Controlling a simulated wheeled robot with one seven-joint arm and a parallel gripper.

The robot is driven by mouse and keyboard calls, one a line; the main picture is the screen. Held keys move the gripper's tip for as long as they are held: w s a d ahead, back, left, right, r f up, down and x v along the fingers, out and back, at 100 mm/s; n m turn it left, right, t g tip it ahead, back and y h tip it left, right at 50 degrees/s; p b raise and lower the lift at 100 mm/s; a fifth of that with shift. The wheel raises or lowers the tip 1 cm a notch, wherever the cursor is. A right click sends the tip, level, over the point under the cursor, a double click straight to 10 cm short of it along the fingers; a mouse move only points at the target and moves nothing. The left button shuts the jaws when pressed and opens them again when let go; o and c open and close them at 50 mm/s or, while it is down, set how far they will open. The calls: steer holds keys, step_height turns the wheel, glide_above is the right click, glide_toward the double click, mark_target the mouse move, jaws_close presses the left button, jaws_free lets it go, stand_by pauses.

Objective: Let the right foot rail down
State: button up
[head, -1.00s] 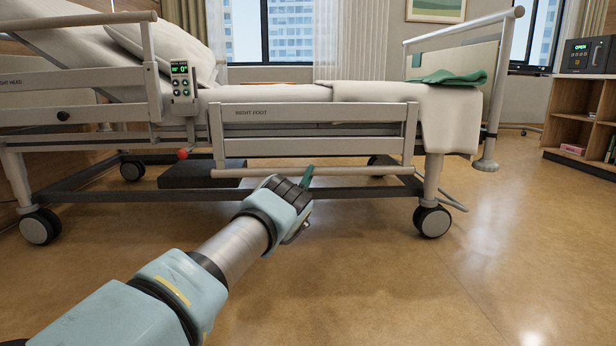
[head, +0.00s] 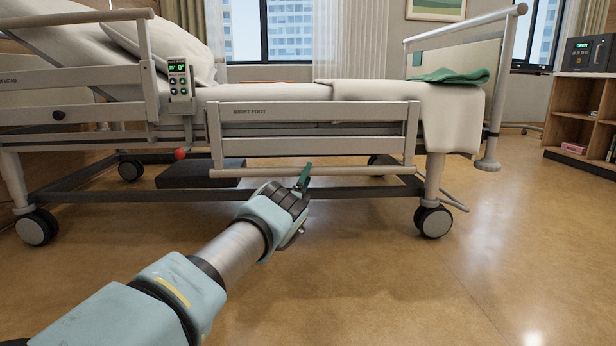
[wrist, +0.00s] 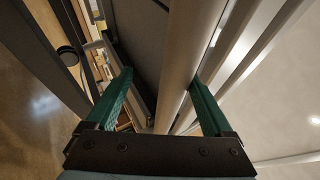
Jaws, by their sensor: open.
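The right foot rail (head: 318,146), labelled RIGHT FOOT, hangs along the near side of the bed, below the mattress top. Its round bar (head: 355,171) is at its bottom edge, just above the dark bed frame. My gripper (head: 304,176) is at this bar, near its middle, with green fingers pointing up and away. In the wrist view my gripper (wrist: 160,102) is open. A pale round bar (wrist: 190,68) runs between the fingers, closer to the right one. I cannot tell whether a finger touches it. No release catch can be made out.
The raised right head rail (head: 75,82) is at left, with a control handset (head: 180,82) beside it. A red knob (head: 180,154) is under the bed. A caster (head: 432,220) stands at the right bed leg. The floor (head: 420,295) in front is clear; a shelf (head: 580,115) is far right.

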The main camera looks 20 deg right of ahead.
steer(key=shift+f, duration=0.15)
steer(key=shift+s, duration=0.15)
steer(key=shift+s+a+p, duration=0.2)
steer(key=shift+p, duration=0.25)
steer(key=p+v, duration=0.5)
steer(key=v, duration=0.5)
steer(key=shift+w+f, duration=0.1)
